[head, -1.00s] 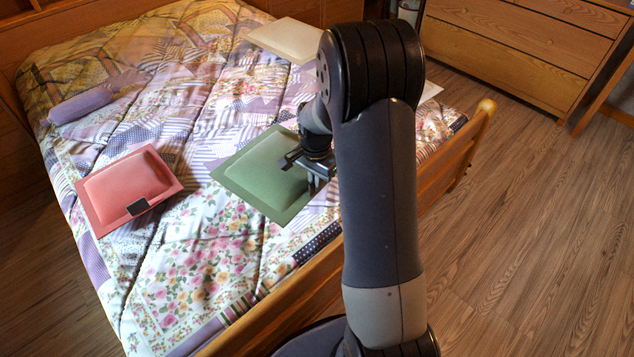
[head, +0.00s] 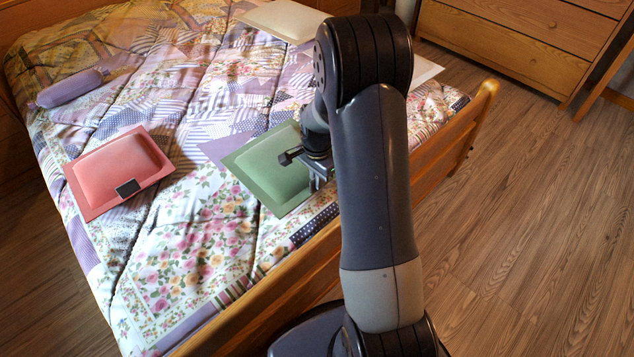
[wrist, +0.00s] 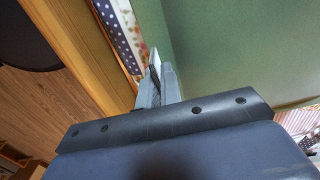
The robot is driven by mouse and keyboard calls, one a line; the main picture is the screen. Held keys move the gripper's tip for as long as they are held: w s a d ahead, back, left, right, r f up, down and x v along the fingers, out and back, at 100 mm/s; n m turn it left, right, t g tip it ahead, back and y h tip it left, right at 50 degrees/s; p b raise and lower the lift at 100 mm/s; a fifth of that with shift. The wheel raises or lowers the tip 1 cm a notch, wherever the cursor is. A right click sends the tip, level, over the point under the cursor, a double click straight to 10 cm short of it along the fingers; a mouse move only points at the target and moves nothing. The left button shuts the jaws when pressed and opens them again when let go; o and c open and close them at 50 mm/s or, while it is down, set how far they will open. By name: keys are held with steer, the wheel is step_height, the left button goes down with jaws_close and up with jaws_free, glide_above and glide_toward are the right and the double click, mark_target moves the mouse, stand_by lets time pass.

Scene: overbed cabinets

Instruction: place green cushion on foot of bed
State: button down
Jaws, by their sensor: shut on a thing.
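The green cushion (head: 270,172) is a flat square with a raised middle, at the foot end of the bed near the wooden footboard. My gripper (head: 322,183) is at its right edge, partly hidden by my arm in the head view. In the wrist view the green cushion (wrist: 240,50) fills the upper right, and my gripper's fingers (wrist: 157,75) are shut on its edge. The bed (head: 190,225) has a floral patchwork quilt. Whether the cushion touches the quilt or is held just above it I cannot tell.
A red cushion (head: 118,165) with a dark patch lies left on the bed. A purple bolster (head: 70,88) is near the headboard. A cream cushion (head: 285,18) lies at the far side. The wooden footboard (head: 445,135) runs beside my arm. A dresser (head: 520,45) stands back right.

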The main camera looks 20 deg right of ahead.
steer(key=shift+f, duration=0.55)
steer(key=shift+f, duration=0.15)
steer(key=c, duration=1.6)
jaws_free()
step_height(320, 180, up, 12)
steer(key=p, duration=0.3)
steer(key=shift+r, duration=0.25)
